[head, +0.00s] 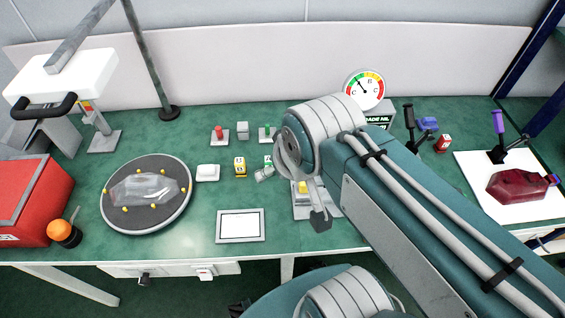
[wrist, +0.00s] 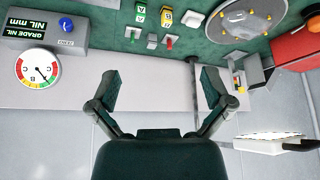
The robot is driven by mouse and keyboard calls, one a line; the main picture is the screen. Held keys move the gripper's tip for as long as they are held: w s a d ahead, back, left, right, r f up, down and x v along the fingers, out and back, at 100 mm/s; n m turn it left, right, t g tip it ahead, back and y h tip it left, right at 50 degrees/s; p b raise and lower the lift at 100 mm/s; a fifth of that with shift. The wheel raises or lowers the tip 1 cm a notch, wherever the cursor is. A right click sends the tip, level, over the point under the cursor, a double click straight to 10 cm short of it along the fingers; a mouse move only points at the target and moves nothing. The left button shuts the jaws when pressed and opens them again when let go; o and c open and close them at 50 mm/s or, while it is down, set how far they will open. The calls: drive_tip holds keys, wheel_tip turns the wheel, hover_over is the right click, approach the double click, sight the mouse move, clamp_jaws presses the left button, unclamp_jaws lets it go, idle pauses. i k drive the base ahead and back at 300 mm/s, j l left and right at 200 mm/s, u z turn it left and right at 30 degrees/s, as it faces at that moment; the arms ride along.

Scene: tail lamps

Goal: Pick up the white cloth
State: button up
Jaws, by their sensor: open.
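A small white folded item that looks like the white cloth (head: 208,172) lies flat on the green bench, just right of the round grey disc, in the head view. In the wrist view it shows as a small white patch (wrist: 193,18) near the top edge. My gripper (wrist: 159,80) is open and empty, its two dark fingers spread wide. It is apart from the cloth and faces the back panel. In the head view my arm comes in from the right, and its fingers are mostly hidden.
The round disc (head: 150,218) holds a clear lamp cover and several yellow pieces. Yellow block (head: 240,167), red-topped piece (head: 219,134) and framed white panel (head: 240,226) surround the cloth. A dial gauge (head: 364,88) stands behind my arm. A red bin (head: 32,200) is at left.

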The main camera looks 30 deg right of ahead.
sight(206, 172)
drive_tip(key=z, duration=0.45)
drive_tip(key=j+z, duration=0.3)
drive_tip(key=j, duration=0.2)
drive_tip(key=j+z, duration=0.3)
drive_tip(key=j, duration=0.15)
drive_tip(key=k+j+z, duration=0.15)
drive_tip(key=j+z, duration=0.15)
drive_tip(key=j, duration=0.15)
drive_tip(key=k+j, duration=0.1)
drive_tip(key=j, duration=0.3)
drive_tip(key=k+j, duration=0.15)
drive_tip(key=j, duration=0.25)
drive_tip(key=k+j+z, duration=0.1)
drive_tip(key=j, duration=0.3)
drive_tip(key=k+j, duration=0.15)
drive_tip(key=j, duration=0.25)
